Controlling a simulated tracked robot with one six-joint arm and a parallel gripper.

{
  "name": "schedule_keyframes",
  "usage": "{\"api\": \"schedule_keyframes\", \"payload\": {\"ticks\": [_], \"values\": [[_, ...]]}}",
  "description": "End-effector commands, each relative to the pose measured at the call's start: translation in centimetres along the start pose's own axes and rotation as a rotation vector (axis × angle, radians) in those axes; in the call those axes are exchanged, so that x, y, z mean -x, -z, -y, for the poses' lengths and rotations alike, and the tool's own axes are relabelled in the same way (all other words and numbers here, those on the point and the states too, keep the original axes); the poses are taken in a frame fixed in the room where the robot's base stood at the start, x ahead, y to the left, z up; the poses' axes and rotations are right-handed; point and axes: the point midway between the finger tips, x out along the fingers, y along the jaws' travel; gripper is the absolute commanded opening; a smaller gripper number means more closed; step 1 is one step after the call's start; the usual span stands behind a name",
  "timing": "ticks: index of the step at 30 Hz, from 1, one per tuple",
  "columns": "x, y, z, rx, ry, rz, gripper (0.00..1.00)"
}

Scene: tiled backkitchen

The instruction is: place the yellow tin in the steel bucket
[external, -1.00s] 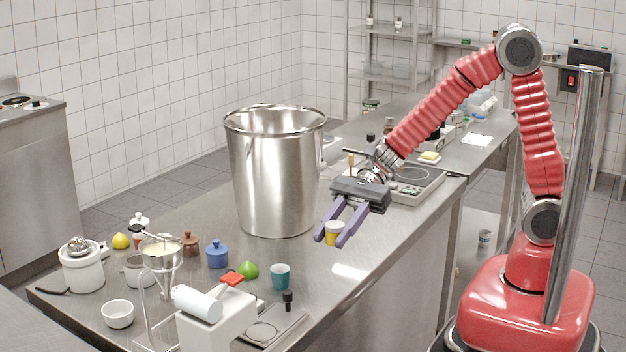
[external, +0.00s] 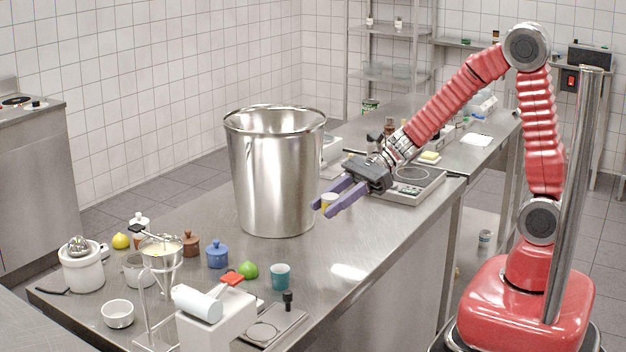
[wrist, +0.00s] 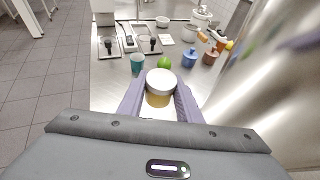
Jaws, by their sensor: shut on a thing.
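The yellow tin (external: 328,200) is small, with a pale lid. My gripper (external: 337,203) is shut on it, and its purple fingers lie on both sides of the tin. In the wrist view the tin (wrist: 160,88) sits between the fingertips with its lid toward the camera. The tall steel bucket (external: 275,180) stands upright on the steel counter, just left of my gripper in the external view. The tin is outside the bucket, below its rim and above the counter. The bucket's curved wall (wrist: 270,85) fills the right of the wrist view. The bucket's inside bottom is hidden.
A flat scale (external: 412,187) lies behind my gripper. The counter right of the bucket is partly clear.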

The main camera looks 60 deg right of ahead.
Motion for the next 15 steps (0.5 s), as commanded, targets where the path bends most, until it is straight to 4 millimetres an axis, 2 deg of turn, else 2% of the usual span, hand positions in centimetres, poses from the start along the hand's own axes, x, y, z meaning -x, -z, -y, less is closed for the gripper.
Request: {"api": "schedule_keyframes", "payload": {"ticks": [3, 9, 15], "values": [[2.5, 1.1, 2.6, -0.035, 0.087, 0.0, 0.09], [6.7, 2.6, 6.2, -0.093, 0.229, 0.0, 0.09], [12.1, 2.5, 10.7, -0.186, 0.462, 0.002, 0.09]]}}
